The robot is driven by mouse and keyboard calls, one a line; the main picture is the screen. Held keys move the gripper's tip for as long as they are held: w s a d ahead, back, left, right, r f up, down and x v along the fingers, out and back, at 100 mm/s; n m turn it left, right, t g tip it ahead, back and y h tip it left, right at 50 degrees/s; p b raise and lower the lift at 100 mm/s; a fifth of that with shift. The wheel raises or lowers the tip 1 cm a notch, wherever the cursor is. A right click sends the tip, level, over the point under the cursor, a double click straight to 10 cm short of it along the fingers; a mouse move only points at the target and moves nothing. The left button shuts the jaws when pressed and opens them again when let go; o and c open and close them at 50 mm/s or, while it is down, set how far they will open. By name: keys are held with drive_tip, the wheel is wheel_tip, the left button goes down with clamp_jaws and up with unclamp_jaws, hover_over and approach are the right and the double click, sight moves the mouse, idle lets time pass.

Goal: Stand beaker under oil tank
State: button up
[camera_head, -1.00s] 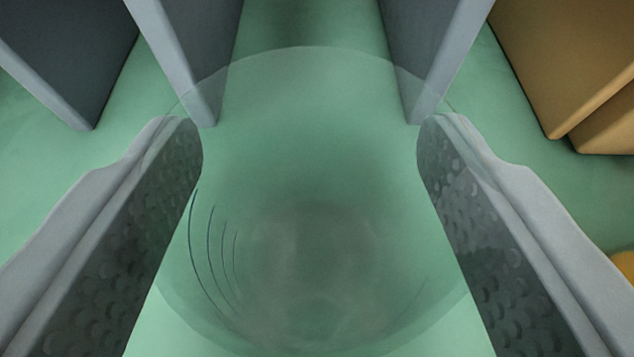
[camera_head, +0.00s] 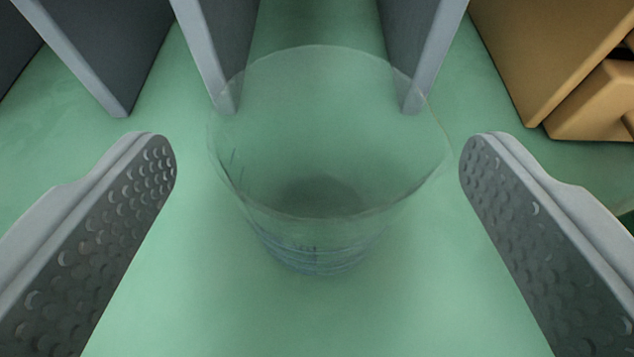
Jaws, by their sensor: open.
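A clear glass beaker (camera_head: 322,245) with dark graduation marks stands upright on the green surface, in the middle of the view. Its rim reaches up between two grey upright panels behind it. My gripper (camera_head: 318,165) is open, with one textured finger on each side of the beaker and a visible gap to the glass on both sides. The fingers do not touch it. I cannot make out the oil tank for certain; the grey panels may belong to it.
A left grey panel (camera_head: 222,50) and a right grey panel (camera_head: 425,50) stand behind the beaker with a dark gap between them. Another grey block (camera_head: 105,50) stands at upper left. A tan-brown block (camera_head: 550,60) stands at upper right. The green surface (camera_head: 200,290) in front is clear.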

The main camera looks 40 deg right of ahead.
drive_tip(key=v, duration=0.8)
drive_tip(key=shift+s+a, duration=0.2)
drive_tip(key=shift+a, duration=0.05)
drive_tip(key=shift+r, duration=0.25)
drive_tip(key=s+a+r+n+t+y, duration=0.25)
drive_tip(key=s+r+t, duration=0.2)
drive_tip(key=r, duration=0.45)
drive_tip(key=s+a+r+n+t+y, duration=0.25)
drive_tip(key=s+r+t, duration=0.2)
drive_tip(key=r, duration=0.35)
drive_tip(key=s+a+r+n+g+y, duration=0.1)
drive_tip(key=s+n+y, duration=0.3)
drive_tip(key=s, duration=1.4)
drive_tip(key=shift+s+a+r+y, duration=0.3)
drive_tip(key=shift+a+r, duration=0.1)
